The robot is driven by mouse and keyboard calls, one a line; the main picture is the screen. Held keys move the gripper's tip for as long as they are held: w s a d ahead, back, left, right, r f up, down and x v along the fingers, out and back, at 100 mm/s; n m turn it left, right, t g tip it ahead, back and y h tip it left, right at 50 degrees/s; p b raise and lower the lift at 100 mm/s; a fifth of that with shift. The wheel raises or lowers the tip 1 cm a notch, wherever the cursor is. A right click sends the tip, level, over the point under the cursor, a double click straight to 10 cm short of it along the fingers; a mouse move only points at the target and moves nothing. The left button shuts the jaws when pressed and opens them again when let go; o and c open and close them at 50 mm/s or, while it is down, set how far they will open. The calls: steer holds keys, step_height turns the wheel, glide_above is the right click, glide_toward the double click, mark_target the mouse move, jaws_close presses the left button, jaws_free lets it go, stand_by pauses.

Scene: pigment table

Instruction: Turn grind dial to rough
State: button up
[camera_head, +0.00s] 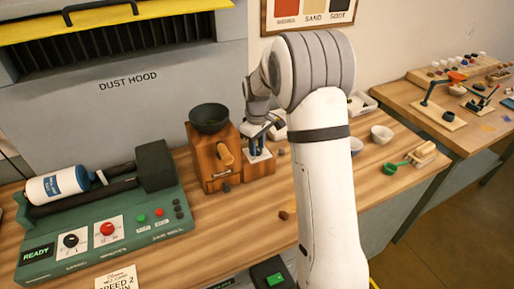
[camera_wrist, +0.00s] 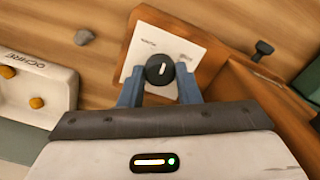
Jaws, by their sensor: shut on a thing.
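The grind dial (camera_wrist: 154,77) is a round black knob with a short white mark, on a white label plate (camera_wrist: 140,52) fixed to a wooden block. In the wrist view my gripper (camera_wrist: 160,72) has its blue fingers closed on either side of the dial. The white mark points toward the top of the picture, leaning slightly right. The small words on the plate are too blurred to read. In the head view the wooden grinder (camera_head: 207,153) has a black bowl on top, and my gripper (camera_head: 261,136) reaches down at its right side, hiding the dial.
An ochre-labelled tray (camera_wrist: 60,90) and a grey lump (camera_wrist: 84,38) lie near the dial. Bowls (camera_head: 381,134) and a green scoop (camera_head: 390,169) sit to the right. The front middle tabletop is mostly clear.

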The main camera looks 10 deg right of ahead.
steer(key=n+b, duration=0.1)
steer(key=n, duration=0.3)
steer(key=shift+n, duration=1.9)
steer(key=shift+b, duration=0.3)
steer(key=o, duration=1)
steer(key=shift+c, duration=0.2)
steer(key=shift+r+b, duration=0.35)
steer(key=shift+r, duration=3.6)
